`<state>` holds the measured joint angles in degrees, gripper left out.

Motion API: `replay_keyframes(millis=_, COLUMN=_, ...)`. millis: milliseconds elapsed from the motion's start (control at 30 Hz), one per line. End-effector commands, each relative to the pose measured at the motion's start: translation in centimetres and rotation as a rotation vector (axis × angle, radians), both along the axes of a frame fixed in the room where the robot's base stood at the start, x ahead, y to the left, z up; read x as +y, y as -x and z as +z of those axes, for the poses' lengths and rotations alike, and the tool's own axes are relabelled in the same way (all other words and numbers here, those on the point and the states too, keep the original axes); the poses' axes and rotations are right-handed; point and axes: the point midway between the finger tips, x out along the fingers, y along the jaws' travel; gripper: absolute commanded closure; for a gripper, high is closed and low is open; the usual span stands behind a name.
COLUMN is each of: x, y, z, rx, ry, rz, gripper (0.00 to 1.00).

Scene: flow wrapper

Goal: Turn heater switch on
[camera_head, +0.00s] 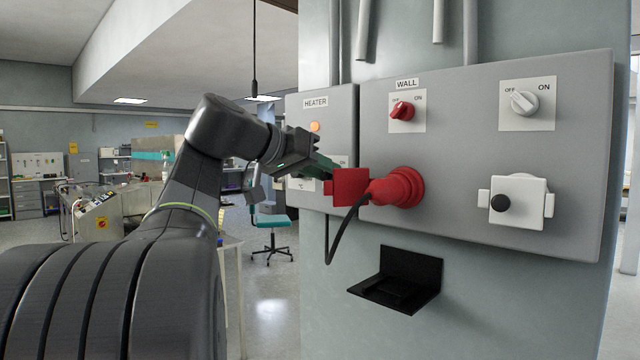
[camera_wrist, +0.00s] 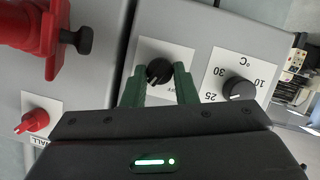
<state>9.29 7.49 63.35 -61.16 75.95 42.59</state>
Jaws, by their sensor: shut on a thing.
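The heater switch (camera_wrist: 159,71) is a black rotary knob on a white plate in the wrist view. My gripper (camera_wrist: 160,76) is shut on it, with one green finger on each side. Part of an "OFF" mark shows beside the right finger; the knob's pointer direction is unclear. In the head view the heater panel (camera_head: 350,112) is a grey box labelled "HEATER" with an orange lamp (camera_head: 315,127).
A black temperature dial (camera_wrist: 239,89) sits beside the switch. A red plug (camera_head: 398,188) with a black cable juts out close to my gripper. The wall box has a red switch (camera_head: 402,111), a white switch (camera_head: 524,102) and a white socket (camera_head: 525,200). A black bracket (camera_head: 400,278) is below.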

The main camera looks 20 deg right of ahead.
Motion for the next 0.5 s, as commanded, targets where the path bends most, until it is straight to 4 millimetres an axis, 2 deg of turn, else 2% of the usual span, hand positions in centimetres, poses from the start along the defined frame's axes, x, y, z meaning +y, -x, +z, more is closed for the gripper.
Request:
replay_keyframes(millis=200, x=-0.06, y=0.15, z=-0.39, rx=-0.149, ry=-0.064, rz=-0.001, gripper=0.97)
replay_keyframes(millis=500, x=-0.11, y=0.25, z=-0.23, rx=-0.275, ry=-0.117, rz=0.0, gripper=0.97)
